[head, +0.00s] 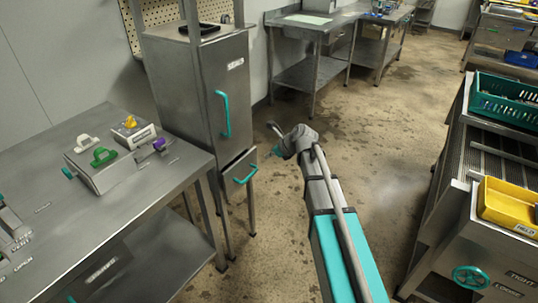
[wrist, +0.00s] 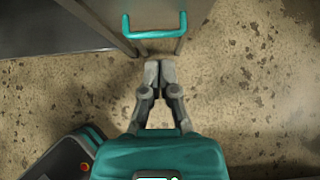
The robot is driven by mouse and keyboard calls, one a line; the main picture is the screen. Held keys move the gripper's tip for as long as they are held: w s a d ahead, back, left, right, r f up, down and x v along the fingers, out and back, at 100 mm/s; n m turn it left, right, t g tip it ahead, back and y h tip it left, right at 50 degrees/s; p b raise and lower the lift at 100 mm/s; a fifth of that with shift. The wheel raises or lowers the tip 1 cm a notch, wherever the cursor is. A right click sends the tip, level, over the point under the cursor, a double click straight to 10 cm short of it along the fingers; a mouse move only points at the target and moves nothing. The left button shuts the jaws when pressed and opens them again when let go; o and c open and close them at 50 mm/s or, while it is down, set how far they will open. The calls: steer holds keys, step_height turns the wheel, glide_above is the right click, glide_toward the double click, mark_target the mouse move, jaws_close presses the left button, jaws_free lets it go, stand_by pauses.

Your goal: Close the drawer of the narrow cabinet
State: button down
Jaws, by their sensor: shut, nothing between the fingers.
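The narrow cabinet (head: 205,92) is a tall grey metal unit with a teal vertical door handle (head: 222,113). In the wrist view the teal drawer handle (wrist: 154,33) spans the top middle. My gripper (wrist: 160,66) is shut and empty, its fingertips just below the handle in the picture, with a small gap. In the head view my gripper (head: 274,151) is small beside the drawer handle, to its right.
A steel table (head: 55,165) with boxes and coloured knobs stands left of the cabinet. On the right is a conveyor-like bench with a green crate (head: 505,100) and a yellow tray (head: 508,205). The floor (head: 395,125) between them is open.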

mark_target(252, 153)
steer(key=w+d, duration=0.2)
steer(key=w+d+b, duration=0.1)
steer(key=w+d, duration=0.1)
steer(key=shift+f, duration=0.35)
steer(key=shift+f, duration=0.1)
steer(key=b+x, duration=0.2)
steer(key=x, duration=0.2)
steer(key=a+r+b+x, duration=0.1)
steer(key=b+x, duration=0.1)
steer(key=x, duration=0.1)
steer(key=w+b+x, duration=0.1)
steer(key=b+x, duration=0.2)
steer(key=x, duration=0.1)
steer(key=shift+w+a+r, duration=0.1)
steer(key=shift+w+a, duration=0.05)
steer(key=shift+a, duration=0.15)
steer(key=shift+w+a, duration=0.45)
steer(key=shift+a, duration=0.2)
